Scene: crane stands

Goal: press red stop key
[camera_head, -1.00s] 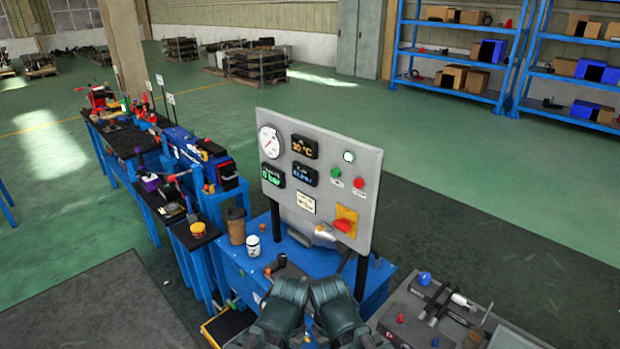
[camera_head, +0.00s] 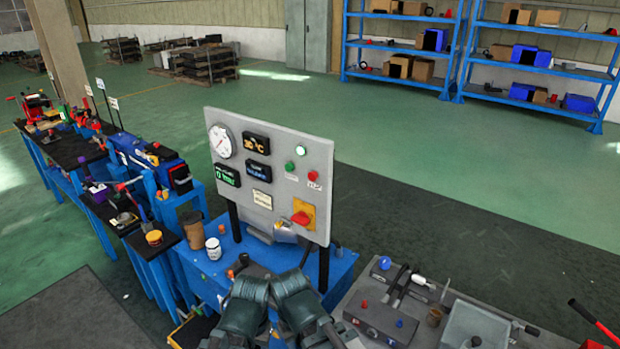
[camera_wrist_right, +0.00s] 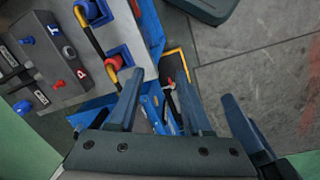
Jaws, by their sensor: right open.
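The red stop key (camera_head: 313,175) is a small round red button on the right side of the upright grey control panel (camera_head: 240,207), in the head view. A green button (camera_head: 289,166) sits just left of it, and a lit green lamp (camera_head: 301,150) is above. My right gripper (camera_wrist_right: 181,88) shows in the right wrist view with its two fingers spread apart and nothing between them. The panel does not show in that view. In the head view my two arms rise at the bottom, below the panel; neither gripper's fingers can be made out there.
The panel stands on a blue bench (camera_head: 335,268) with a white jar (camera_head: 213,248) and a brown cup (camera_head: 194,230). A grey fixture table (camera_head: 378,318) stands at right. Shelves are far back.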

